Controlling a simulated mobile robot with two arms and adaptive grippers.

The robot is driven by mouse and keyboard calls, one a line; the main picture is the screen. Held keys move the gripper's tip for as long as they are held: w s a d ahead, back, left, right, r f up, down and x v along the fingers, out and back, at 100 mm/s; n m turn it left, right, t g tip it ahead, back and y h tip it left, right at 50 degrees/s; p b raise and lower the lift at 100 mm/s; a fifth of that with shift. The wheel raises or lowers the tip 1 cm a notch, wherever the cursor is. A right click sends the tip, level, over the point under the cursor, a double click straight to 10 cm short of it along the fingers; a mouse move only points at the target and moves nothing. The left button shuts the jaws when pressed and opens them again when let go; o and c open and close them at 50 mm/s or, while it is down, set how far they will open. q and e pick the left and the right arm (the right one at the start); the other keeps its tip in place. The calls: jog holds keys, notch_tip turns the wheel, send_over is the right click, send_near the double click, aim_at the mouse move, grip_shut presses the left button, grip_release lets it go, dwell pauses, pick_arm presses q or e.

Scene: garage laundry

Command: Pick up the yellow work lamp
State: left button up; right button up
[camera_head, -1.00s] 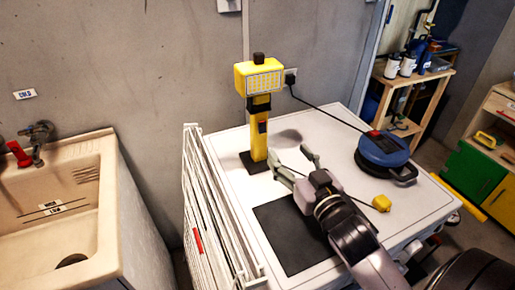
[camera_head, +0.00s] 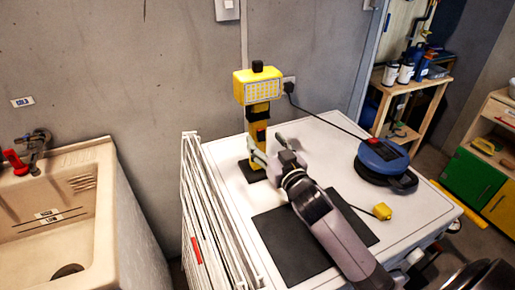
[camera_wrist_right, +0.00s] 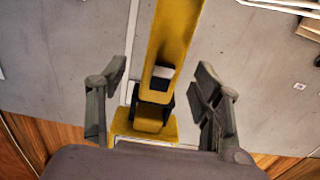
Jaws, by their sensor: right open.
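My right gripper (camera_head: 269,149) is at the lower post, open, with one finger overlapping the post in the head view. In the right wrist view the lamp's yellow post (camera_wrist_right: 174,38) shows between the two spread fingers of the right gripper (camera_wrist_right: 161,82), with gaps on both sides. My right arm hides part of the worktop. My left gripper is out of view.
The worktop (camera_head: 330,135) also bears a dark mat (camera_head: 290,247), a blue cable reel (camera_head: 384,158) and a yellow plug (camera_head: 382,211). A white rack (camera_head: 205,215) stands along the left edge. A sink (camera_head: 85,205) is farther left. The wall is close behind.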

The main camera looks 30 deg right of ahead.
aim_at(261, 139)
jog(key=shift+w+f+p, duration=0.2)
jog(key=shift+w, duration=1.15)
jog(key=shift+w+f+p, duration=0.2)
jog(key=shift+w, duration=1.15)
jog(key=shift+s, duration=0.1)
grip_shut()
jog(key=shift+r, duration=0.1)
